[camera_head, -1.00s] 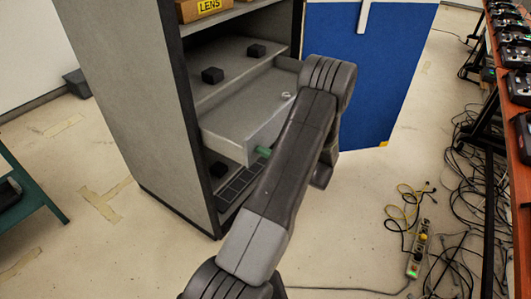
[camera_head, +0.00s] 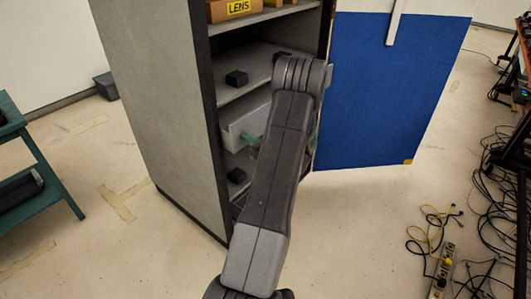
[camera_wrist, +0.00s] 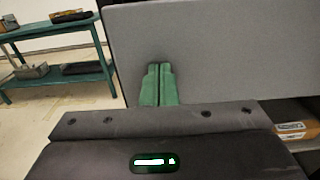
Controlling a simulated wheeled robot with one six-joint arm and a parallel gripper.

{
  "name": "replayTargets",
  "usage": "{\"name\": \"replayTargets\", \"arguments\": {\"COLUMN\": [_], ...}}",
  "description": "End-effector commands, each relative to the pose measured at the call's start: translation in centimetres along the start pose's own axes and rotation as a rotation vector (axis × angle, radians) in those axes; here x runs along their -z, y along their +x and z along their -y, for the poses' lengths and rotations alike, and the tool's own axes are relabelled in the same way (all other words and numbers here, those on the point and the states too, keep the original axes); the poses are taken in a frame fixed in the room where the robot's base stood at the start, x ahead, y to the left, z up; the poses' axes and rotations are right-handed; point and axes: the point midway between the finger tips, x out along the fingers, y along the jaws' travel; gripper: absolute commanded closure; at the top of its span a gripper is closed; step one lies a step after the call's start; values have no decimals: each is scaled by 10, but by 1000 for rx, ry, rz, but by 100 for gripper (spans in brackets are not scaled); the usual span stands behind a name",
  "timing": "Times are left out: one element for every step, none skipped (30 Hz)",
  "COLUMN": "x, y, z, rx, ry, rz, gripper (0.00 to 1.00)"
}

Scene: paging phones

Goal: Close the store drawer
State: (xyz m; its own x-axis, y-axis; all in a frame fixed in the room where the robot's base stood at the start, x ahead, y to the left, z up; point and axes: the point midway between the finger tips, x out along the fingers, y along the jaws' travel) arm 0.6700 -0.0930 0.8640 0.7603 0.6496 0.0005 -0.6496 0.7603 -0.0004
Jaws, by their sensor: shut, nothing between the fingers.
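The store drawer (camera_head: 232,131) is a pale grey tray in the tall grey cabinet, below a shelf. It sits mostly inside the cabinet, with a short part of it showing beside my arm. My gripper (camera_head: 251,140) has green fingers, closed together and empty, at the drawer's front. In the wrist view the fingers (camera_wrist: 159,68) point at a flat grey panel (camera_wrist: 220,50), which looks like the drawer front. They look close to or against it; I cannot tell if they touch. My arm hides much of the drawer in the head view.
The cabinet (camera_head: 160,100) has its blue door (camera_head: 390,95) swung open on the right. Black blocks (camera_head: 237,78) sit on its shelves, and a LENS bin (camera_head: 236,9) is above. A green bench (camera_head: 40,160) stands left. Cables and a power strip (camera_head: 442,270) lie on the floor at right.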

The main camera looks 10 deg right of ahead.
Motion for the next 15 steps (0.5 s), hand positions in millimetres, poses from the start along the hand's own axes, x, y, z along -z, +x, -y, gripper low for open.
{"name": "replayTargets", "arguments": {"x": [4,4,4,4,4,4,4,3,3,3,3,2,2,2,2], "y": [16,24,34,41,49,58,64,70,78,83,88,94,99,102,107], "z": [-2,-1,-1,-1,-2,-1,-1,-1,-1,-1,-1,0,0,-1,0], "rx": [-5,-4,-5,-4,-5,-3,-4,-4,-3,-3,-3,-2,-1,-2,-2], "ry": [-2,-2,-3,-2,-2,-2,-2,-2,-2,-2,-2,-2,-1,0,-1], "rz": [1,1,1,1,2,1,1,1,1,1,1,1,1,1,1], "gripper": [100,100,100,100,100,100,100,100,100,100,100,100,100,100,100]}}
